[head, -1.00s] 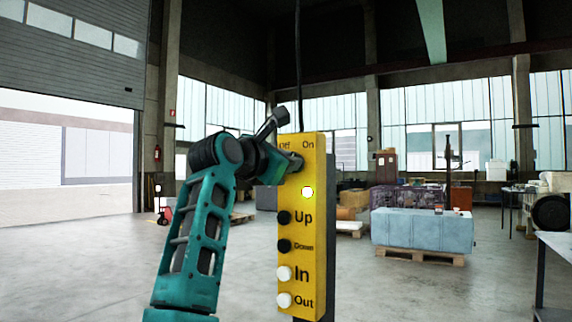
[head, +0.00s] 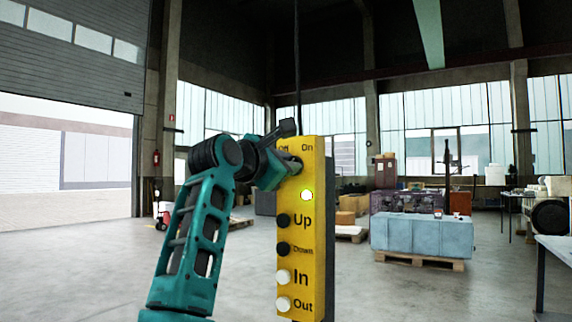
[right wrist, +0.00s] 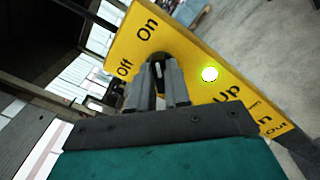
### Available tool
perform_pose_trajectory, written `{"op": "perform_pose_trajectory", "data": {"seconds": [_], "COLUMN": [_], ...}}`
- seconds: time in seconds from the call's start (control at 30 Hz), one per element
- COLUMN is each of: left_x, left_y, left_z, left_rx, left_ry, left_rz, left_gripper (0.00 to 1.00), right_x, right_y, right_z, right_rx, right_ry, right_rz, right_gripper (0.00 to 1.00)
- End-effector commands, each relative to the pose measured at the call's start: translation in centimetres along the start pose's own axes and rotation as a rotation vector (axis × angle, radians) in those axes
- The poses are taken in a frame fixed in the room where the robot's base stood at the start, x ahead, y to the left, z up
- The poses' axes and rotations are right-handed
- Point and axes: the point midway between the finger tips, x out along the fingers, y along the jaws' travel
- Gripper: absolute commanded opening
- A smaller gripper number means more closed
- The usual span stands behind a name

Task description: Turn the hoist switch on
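The yellow hoist control box (head: 315,232) hangs upright in the middle of the head view, with Off and On at the top, a lit lamp (head: 306,195) below and Up, Down, In and Out buttons. My right gripper (head: 293,164) is at the top of the box, covering most of the switch in the head view. In the right wrist view the dark switch (right wrist: 158,66) sits between Off and On, with my right fingertips (right wrist: 157,85) on both sides of it, nearly closed. The lamp glows yellow-green there (right wrist: 209,74). My left gripper is not in view.
A cable (head: 298,70) runs up from the box. A light-blue block (head: 422,234) on a pallet stands behind to the right, with a table (head: 555,250) at the right edge. The floor around the box is open.

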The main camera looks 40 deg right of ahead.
Motion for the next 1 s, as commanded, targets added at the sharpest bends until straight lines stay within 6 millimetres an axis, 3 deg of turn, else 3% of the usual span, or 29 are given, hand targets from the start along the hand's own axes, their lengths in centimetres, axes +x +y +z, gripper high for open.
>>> {"op": "perform_pose_trajectory", "data": {"seconds": [0.27, 0.57, 0.67, 1.0], "left_x": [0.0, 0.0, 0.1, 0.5], "left_y": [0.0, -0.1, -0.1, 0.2], "left_z": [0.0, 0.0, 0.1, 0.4], "left_rx": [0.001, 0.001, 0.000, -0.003], "left_ry": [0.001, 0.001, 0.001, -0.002], "left_rz": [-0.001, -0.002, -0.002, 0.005], "left_gripper": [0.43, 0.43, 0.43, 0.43], "right_x": [0.0, -0.4, -1.6, -8.4], "right_y": [0.0, 0.0, 0.0, -0.1], "right_z": [0.0, -0.1, -0.1, -0.1], "right_rx": [-0.001, -0.001, -0.002, -0.001], "right_ry": [0.001, 0.001, 0.001, -0.002], "right_rz": [0.000, 0.001, 0.003, 0.002], "right_gripper": [0.43, 0.43, 0.43, 0.43]}}
